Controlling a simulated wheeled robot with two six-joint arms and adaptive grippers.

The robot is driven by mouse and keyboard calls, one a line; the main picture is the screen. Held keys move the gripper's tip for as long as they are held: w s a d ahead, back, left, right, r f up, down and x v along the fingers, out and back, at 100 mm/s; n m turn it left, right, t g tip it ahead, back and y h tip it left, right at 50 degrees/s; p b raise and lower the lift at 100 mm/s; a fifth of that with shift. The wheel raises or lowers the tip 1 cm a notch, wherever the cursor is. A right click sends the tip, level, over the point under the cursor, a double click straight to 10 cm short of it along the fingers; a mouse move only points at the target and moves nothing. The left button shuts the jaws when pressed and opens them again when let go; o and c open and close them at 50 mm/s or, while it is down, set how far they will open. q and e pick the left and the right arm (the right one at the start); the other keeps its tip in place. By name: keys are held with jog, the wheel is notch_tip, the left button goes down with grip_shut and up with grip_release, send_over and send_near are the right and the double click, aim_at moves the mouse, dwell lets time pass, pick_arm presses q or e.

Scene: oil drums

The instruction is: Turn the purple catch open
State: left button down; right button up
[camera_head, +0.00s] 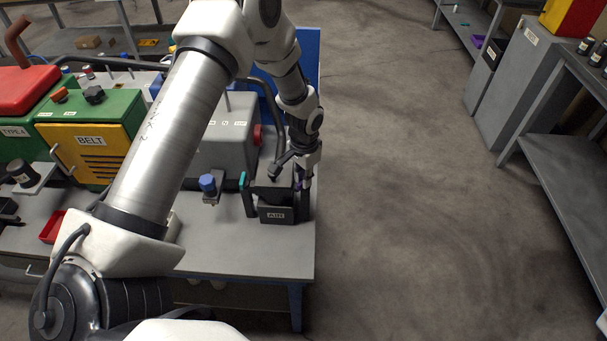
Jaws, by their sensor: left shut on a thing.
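A small dark box labelled AIR (275,215) stands at the right end of the grey workbench (240,258). A teal part (243,181) shows at its left side. My left gripper (300,182) points down at the right side of this box and is shut. A small trace of the purple catch (301,185) shows between its fingertips; the fingers hide most of it, so I cannot tell how far it is turned. My right gripper is not in view.
A blue knob (208,183) on a small stand, a grey housing (222,135) with a red knob, and a green and yellow BELT box (92,145) stand left of the box. Open floor (410,200) lies right of the bench.

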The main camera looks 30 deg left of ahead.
pick_arm(q)
jog(key=n, duration=0.2)
jog(key=n+p, duration=0.1)
jog(key=n, duration=0.1)
jog(key=shift+s+d+f+n, duration=0.1)
jog(key=shift+s+n, duration=0.1)
jog(key=shift+n, duration=0.1)
jog(key=n+p, duration=0.1)
jog(key=n, duration=0.3)
jog(key=shift+d+p, duration=0.1)
jog(key=shift+p, duration=0.25)
jog(key=shift+f+n, duration=0.1)
jog(key=shift+n, duration=0.2)
jog(key=c, duration=1.2)
grip_release()
jog(key=shift+w, duration=0.25)
